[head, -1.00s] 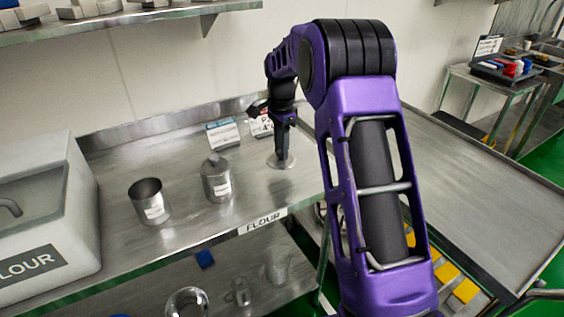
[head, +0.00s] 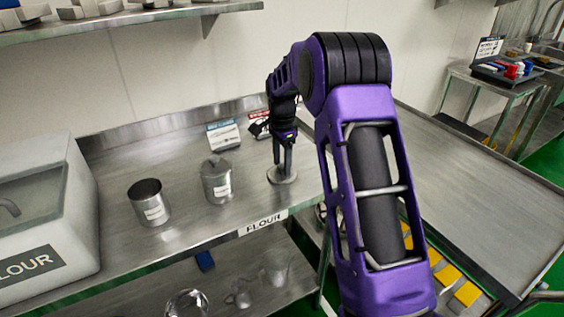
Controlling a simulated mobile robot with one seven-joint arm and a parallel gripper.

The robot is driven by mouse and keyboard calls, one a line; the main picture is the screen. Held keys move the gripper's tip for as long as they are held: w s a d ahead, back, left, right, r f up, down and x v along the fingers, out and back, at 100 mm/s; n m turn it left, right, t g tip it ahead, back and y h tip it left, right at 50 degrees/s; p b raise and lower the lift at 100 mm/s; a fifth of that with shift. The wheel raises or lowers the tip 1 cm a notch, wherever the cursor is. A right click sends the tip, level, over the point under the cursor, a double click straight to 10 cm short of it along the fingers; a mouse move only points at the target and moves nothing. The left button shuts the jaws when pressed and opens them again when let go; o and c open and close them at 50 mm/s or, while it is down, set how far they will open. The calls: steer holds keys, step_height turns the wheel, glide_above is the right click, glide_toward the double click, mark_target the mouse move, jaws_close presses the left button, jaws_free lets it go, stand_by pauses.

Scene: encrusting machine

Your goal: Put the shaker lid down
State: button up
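The shaker lid (head: 284,179), a small round grey metal disc, lies on the steel table near its right end, behind the FLOUR label. My gripper (head: 283,170) points straight down just over the lid. Its two dark fingers show a gap between them and look open, with their tips around or just above the middle of the lid. Whether the tips still touch the lid is too small to tell. An open metal cup (head: 150,204) with a white label stands on the left. A second labelled metal container (head: 217,183) with something grey at its top stands between them.
Two small sign cards (head: 223,135) stand behind my gripper near the back wall. A white FLOUR bin (head: 40,220) fills the table's left end. A lower shelf (head: 215,285) holds glassware. Bare tabletop lies around the containers.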

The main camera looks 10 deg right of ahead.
mark_target(282, 166)
step_height(282, 166, up, 12)
steer(key=p, duration=0.1)
steer(key=shift+r+p, duration=0.2)
steer(key=shift+p, duration=0.15)
